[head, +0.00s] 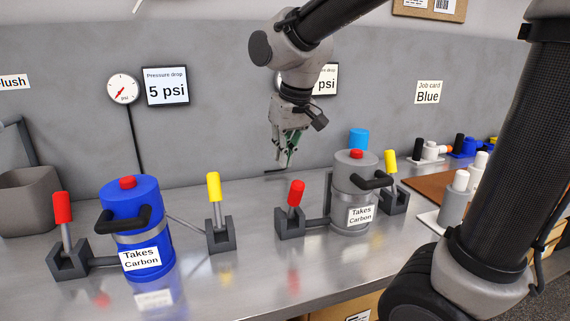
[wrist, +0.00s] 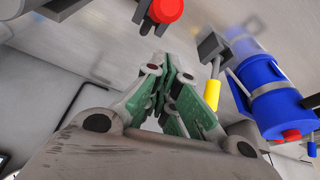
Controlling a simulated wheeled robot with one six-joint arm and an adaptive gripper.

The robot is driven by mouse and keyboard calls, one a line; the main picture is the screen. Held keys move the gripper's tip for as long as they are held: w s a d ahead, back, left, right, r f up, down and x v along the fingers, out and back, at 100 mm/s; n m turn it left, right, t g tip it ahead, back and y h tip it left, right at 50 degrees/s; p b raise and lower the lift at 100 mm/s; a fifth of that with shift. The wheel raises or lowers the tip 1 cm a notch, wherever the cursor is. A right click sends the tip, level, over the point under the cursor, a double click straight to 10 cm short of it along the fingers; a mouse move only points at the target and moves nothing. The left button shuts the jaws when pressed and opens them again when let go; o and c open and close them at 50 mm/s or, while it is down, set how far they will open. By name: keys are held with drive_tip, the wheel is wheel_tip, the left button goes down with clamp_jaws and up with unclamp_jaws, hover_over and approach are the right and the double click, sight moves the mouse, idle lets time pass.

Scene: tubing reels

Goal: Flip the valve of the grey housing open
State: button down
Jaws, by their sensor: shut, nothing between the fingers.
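The grey housing (head: 345,186) stands on the steel bench, with a red button on top, a black handle and a "Takes Carbon" label. A red-handled valve lever (head: 296,193) stands near upright in a dark bracket on its left. A yellow-handled lever (head: 390,161) stands in a bracket on its right, partly hidden. My gripper (head: 284,163) is shut and empty, pointing down above and behind the red lever, apart from it. In the wrist view the shut fingertips (wrist: 166,62) show below a red handle (wrist: 165,10), which looks like the grey housing's lever.
A blue housing (head: 150,225) with red (head: 62,207) and yellow (head: 214,187) levers stands to the left. A grey bin (head: 28,205) is at far left. A blue cylinder (head: 358,138) is behind the grey housing. Small fittings (head: 455,200) stand at right.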

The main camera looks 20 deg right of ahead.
drive_tip(key=s+r, duration=0.6)
drive_tip(key=shift+d+r, duration=0.2)
drive_tip(key=shift+d, duration=0.25)
drive_tip(key=s+d+f+m, duration=0.1)
drive_tip(key=s+d+f, duration=0.3)
drive_tip(key=s+d, duration=0.2)
drive_tip(key=s+d+f+m+t+h, duration=0.1)
drive_tip(key=s+d+f+m, duration=0.1)
drive_tip(key=s+d, duration=0.4)
drive_tip(key=d+f, duration=0.1)
drive_tip(key=d, duration=0.2)
drive_tip(key=shift+d+f, duration=0.4)
